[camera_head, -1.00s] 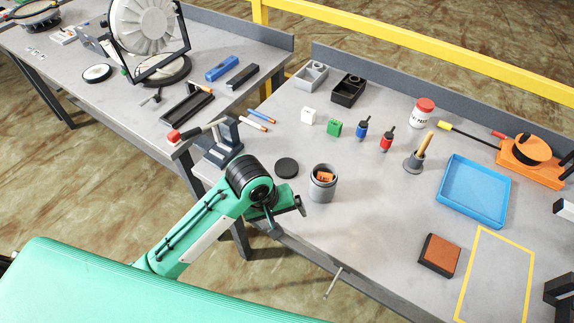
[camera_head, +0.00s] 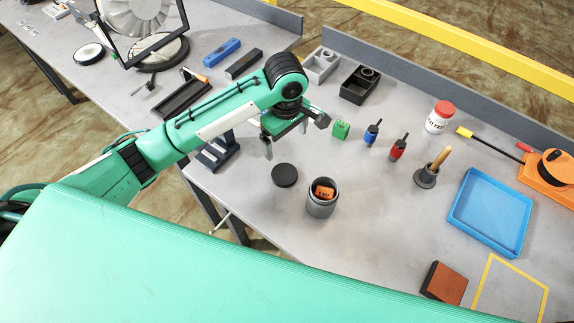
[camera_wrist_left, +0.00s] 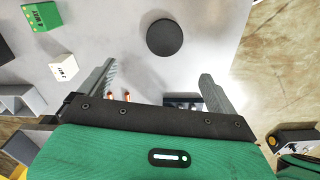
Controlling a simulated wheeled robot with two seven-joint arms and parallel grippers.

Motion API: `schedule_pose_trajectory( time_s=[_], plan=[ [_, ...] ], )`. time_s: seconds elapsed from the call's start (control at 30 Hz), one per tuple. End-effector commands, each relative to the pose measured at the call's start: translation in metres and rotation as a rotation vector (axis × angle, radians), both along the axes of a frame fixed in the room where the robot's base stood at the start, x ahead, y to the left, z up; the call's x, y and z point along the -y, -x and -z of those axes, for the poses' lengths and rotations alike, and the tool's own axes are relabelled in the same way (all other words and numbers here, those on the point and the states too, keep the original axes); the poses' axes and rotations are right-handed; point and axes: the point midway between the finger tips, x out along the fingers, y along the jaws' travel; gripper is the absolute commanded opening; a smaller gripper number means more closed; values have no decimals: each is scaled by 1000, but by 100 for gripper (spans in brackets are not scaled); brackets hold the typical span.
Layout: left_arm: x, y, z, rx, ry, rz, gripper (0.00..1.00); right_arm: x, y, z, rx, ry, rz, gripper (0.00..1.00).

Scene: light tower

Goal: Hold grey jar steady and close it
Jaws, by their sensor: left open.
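The grey jar (camera_head: 321,206) stands upright and open on the table, with an orange item (camera_head: 324,192) inside. A round black lid (camera_head: 285,175) lies flat on the table to the left of the jar. My left gripper (camera_head: 286,141) is open and empty, above the table just behind the lid. In the left wrist view the lid (camera_wrist_left: 164,37) lies beyond the open fingertips (camera_wrist_left: 157,77), touching neither finger. The jar is not visible in the left wrist view. My right gripper is not in view.
A green block (camera_head: 341,130) and blue and red bottles (camera_head: 372,133) stand behind the jar. A dark stand (camera_head: 218,152) is left of the lid. A blue tray (camera_head: 490,211) and brown block (camera_head: 443,284) lie to the right.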

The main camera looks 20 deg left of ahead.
Motion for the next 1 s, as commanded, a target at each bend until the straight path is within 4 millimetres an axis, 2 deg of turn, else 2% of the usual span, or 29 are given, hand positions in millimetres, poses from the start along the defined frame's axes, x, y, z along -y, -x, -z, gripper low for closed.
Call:
schedule_pose_trajectory(
  time_s=[0.2, 0.27, 0.37, 0.6, 0.7, 0.83, 1.0],
  plan=[
    [0, 0, 0, 0, 0, 1, 94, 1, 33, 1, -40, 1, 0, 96],
    [0, 0, 3, -1, 0, 1, 94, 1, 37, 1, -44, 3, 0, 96],
    [0, 1, 15, -4, -1, 0, 94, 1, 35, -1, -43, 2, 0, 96],
    [-1, 1, 61, -3, -3, 1, 94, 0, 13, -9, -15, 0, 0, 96],
    [0, 1, 76, -2, 0, 1, 94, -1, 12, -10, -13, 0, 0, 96],
    [0, 1, 85, 1, 0, 1, 94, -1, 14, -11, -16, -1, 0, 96],
    [0, 1, 87, 1, 0, 2, 94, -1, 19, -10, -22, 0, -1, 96]
  ],
)
